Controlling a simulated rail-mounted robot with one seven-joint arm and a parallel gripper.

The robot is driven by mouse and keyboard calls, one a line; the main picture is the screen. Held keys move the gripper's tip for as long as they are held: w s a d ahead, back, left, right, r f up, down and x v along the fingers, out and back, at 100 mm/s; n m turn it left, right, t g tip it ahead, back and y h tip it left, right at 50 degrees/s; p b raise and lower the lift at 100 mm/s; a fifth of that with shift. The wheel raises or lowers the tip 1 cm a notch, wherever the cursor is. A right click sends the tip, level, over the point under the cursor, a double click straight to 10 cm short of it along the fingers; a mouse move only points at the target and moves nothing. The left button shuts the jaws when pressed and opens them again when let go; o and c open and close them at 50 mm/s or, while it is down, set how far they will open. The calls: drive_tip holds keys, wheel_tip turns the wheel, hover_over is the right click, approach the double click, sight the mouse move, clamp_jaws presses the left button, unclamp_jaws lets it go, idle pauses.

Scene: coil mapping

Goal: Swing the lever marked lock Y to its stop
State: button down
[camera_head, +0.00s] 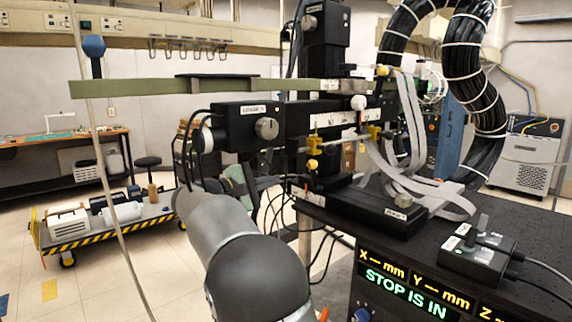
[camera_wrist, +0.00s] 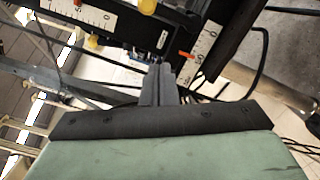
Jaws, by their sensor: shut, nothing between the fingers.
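The black positioning stage (camera_head: 330,120) stands on the dark bench and carries several yellow levers and knobs. One yellow lever (camera_head: 313,146) sits on its lower front, with a yellow knob (camera_head: 312,165) just below; another yellow lever (camera_head: 374,131) is further right. A yellow handle (camera_head: 383,71) is higher up. The tags are too small to read, so I cannot tell which lever is lock Y. In the wrist view, my gripper (camera_wrist: 160,70) has its fingers together and empty, pointing toward the stage. A yellow knob (camera_wrist: 147,6) and a ruled white scale (camera_wrist: 90,12) lie beyond them, apart from the fingertips.
A long green bar (camera_head: 130,87) crosses the stage and reaches left. Grey ribbon cables (camera_head: 410,150) hang right of the levers. A black control box (camera_head: 477,250) sits on the bench (camera_head: 530,222). The display (camera_head: 405,290) reads "STOP IS IN". A low cart (camera_head: 110,225) stands left.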

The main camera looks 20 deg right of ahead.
sight(315, 177)
drive_tip(key=shift+w+a+r, duration=0.15)
drive_tip(key=shift+w+r, duration=0.2)
drive_tip(key=s+d+r+p, duration=0.1)
drive_tip(key=d+r+p, duration=0.1)
drive_tip(key=d, duration=0.7)
drive_tip(key=shift+d, duration=0.1)
drive_tip(key=shift+d+f, duration=0.15)
idle(0.4)
